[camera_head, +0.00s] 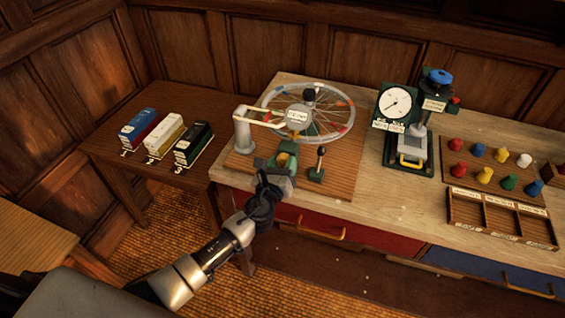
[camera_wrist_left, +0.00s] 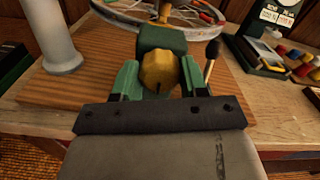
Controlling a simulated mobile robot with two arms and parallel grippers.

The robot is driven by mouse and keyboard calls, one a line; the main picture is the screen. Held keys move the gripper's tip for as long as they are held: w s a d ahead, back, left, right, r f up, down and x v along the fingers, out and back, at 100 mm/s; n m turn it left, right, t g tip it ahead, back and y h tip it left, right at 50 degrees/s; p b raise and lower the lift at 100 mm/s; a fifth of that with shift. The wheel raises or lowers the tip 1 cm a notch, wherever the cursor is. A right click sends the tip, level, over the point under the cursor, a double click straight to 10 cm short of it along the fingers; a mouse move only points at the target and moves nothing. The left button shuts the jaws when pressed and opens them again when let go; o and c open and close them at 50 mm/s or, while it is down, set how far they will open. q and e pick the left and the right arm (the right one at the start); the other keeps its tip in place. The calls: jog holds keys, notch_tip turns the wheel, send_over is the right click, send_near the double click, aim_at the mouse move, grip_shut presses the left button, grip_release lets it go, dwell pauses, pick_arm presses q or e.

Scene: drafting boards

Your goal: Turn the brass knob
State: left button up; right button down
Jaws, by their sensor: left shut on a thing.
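The brass knob (camera_wrist_left: 160,72) sits on the front of a green housing (camera_wrist_left: 162,38) in the left wrist view. In the head view the housing (camera_head: 286,160) stands at the front of a wooden board, below a spoked wheel (camera_head: 340,122). My left gripper (camera_wrist_left: 160,80) has its two green fingers on either side of the knob and is shut on it. In the head view the left gripper (camera_head: 275,176) reaches the housing from the front and hides most of the knob. My right gripper is not in view.
A black-knobbed lever (camera_head: 319,160) stands just right of the housing, and a white post with an arm (camera_head: 243,130) stands left. A dial device (camera_head: 396,103), colored pegs (camera_head: 486,174) and a divided tray (camera_head: 500,219) are further right. Three small boxes (camera_head: 163,138) sit on the left table.

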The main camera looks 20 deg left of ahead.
pick_arm(q)
jog(key=shift+f, duration=0.15)
dwell(0.3)
jog(key=o, duration=0.9)
jog(key=shift+o, duration=0.2)
jog(key=s+b, duration=0.1)
jog(key=s, duration=0.9)
jog(key=shift+s+a, duration=0.2)
jog(key=shift+s, duration=0.2)
